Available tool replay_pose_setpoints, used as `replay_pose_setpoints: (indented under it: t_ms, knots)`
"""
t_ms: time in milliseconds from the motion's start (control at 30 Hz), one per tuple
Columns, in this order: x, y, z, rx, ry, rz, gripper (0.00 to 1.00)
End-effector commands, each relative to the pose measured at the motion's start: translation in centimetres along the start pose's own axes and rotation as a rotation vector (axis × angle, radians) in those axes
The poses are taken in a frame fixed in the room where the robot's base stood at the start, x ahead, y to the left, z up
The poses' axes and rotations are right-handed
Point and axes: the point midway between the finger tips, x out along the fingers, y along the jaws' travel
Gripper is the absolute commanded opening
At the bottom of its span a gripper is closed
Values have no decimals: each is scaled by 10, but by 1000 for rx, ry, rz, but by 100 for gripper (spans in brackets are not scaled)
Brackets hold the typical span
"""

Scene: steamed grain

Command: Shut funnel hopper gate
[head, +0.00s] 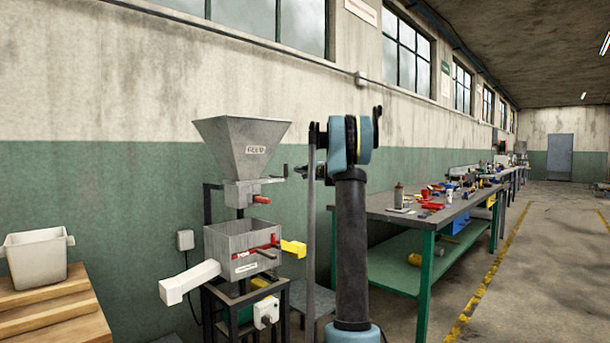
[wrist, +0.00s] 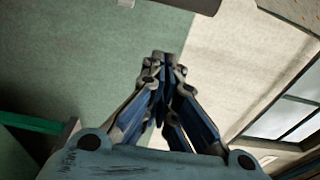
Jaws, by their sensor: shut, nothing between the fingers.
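The grey funnel hopper (head: 232,140) stands in front of the wall in the head view, left of my raised arm. A grey gate block (head: 238,193) sits under its cone, with a red handle (head: 257,196) sticking out to the right. I cannot tell from here whether the gate is open. My gripper (wrist: 161,60) is shut and empty in the wrist view, with green and white wall behind it. It is apart from the hopper, which I cannot make out in that view.
Below the hopper is an open grey box (head: 226,240) with red parts, a yellow block (head: 293,248) and a white chute (head: 190,281). A pale bin (head: 37,262) stands on wooden boards at left. A cluttered green-legged workbench (head: 425,212) is at right. The floor beyond is clear.

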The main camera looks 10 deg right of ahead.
Motion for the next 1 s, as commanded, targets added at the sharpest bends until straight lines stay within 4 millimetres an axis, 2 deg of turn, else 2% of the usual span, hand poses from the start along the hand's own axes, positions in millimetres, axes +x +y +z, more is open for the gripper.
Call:
replay_pose_setpoints:
  t_ms: [133, 500, 1000]
  knots:
    - [17, 0, 3, 0, -2, 0, 0]
    - [4, 0, 35, 0, -2, 0, 0]
    - [2, 0, 40, 0, -1, 0, 0]
